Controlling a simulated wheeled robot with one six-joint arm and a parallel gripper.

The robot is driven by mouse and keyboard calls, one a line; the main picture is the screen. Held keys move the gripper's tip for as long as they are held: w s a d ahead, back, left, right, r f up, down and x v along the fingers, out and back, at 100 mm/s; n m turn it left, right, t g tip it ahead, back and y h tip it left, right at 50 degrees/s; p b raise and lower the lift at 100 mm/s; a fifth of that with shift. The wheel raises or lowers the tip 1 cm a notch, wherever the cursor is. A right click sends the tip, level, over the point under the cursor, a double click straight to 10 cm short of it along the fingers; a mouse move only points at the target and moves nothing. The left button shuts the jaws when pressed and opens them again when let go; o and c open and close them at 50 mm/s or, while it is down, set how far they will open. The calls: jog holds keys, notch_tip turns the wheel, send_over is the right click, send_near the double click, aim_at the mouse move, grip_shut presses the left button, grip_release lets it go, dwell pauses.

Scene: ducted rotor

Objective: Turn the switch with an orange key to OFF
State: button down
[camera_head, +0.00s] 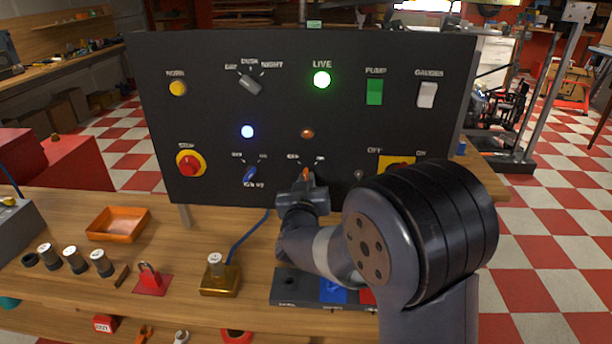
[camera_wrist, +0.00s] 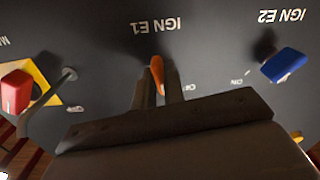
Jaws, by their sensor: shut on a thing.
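The orange key (camera_head: 306,174) sits in its switch low on the black panel, under a dull amber lamp. In the wrist view, which is upside down, the orange key (camera_wrist: 157,70) stands between the two dark fingers under the label IGN E1. My gripper (camera_head: 305,184) is shut on it, and the wrist view shows the fingers (camera_wrist: 159,88) on both sides. The key looks near upright, slightly tilted; its exact setting is hard to tell. An ON label (camera_wrist: 190,86) shows beside it; the fingers partly hide the switch.
A blue key switch (camera_head: 250,174), IGN E2, is left of the orange one, under a lit lamp (camera_head: 247,132). A red handle (camera_wrist: 16,91) on a yellow plate is on the other side. A red stop button (camera_head: 190,164) is far left. The bench below holds small parts.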

jog(key=n+p, duration=0.2)
jog(key=n, duration=0.3)
jog(key=shift+n+p, duration=0.3)
dwell(0.4)
jog(key=c, duration=1.5)
grip_release()
jog(key=s+b, duration=0.1)
jog(key=s, duration=0.9)
jog(key=shift+s+a, duration=0.15)
jog(key=shift+s, duration=0.25)
jog(key=shift+w, duration=0.15)
jog(key=w, duration=0.5)
jog(key=w+p, duration=0.1)
jog(key=w, duration=0.4)
jog(key=shift+w+d, duration=0.2)
jog(key=shift+w, duration=0.1)
